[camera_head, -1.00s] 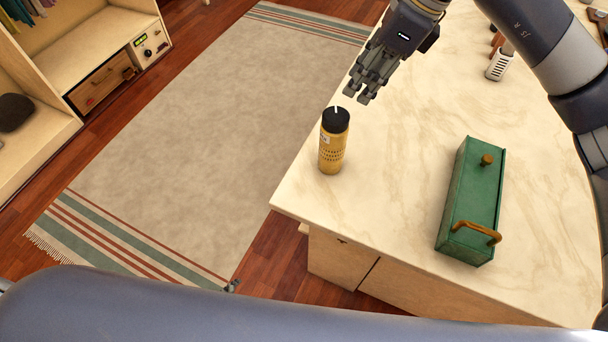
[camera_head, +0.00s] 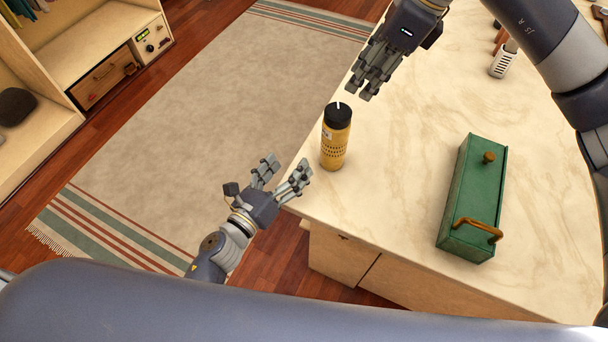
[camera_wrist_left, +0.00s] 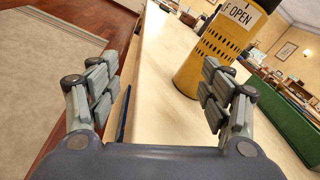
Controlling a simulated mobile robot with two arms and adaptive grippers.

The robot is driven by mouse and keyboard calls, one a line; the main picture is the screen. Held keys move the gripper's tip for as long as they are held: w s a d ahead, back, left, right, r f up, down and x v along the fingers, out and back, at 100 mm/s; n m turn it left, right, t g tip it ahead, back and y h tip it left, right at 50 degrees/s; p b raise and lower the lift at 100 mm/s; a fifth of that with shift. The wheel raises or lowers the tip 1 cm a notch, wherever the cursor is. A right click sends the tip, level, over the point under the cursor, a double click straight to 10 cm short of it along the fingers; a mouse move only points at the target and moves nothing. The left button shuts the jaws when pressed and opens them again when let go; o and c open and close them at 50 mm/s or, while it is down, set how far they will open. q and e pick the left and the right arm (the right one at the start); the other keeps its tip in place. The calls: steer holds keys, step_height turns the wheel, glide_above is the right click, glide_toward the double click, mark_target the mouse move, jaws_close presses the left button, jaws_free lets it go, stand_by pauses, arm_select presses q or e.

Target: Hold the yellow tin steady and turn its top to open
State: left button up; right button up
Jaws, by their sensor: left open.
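The yellow tin (camera_head: 333,150) with a black top (camera_head: 338,116) stands upright near the left corner of the marble counter. A white mark shows on the top. My left gripper (camera_head: 282,170) is open and empty, left of the tin and apart from it.
A green box (camera_head: 474,200) with a brass handle and knob stands on the counter (camera_head: 400,190) to the right of the tin. A white-handled item (camera_head: 503,62) lies at the back. The counter between tin and box is clear. A rug (camera_head: 200,110) covers the floor at left.

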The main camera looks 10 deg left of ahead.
mark_target(334, 147)
arm_select(q)
steer(key=d+m, duration=0.1)
steer(key=m, duration=0.1)
steer(key=s+d+r+m+h, duration=0.1)
steer(key=m, duration=0.1)
steer(key=s+d+r+m+h, duration=0.1)
steer(key=d+m, duration=0.1)
steer(key=shift+s+g, duration=0.25)
steer(key=shift+g, duration=0.15)
steer(key=shift+d+m+h, duration=0.35)
steer(key=shift+m+h, duration=0.05)
steer(key=shift+m, duration=0.1)
steer(key=x, duration=1)
steer(key=shift+w+d, duration=0.1)
steer(key=shift+d, duration=0.05)
steer(key=c, duration=1.3)
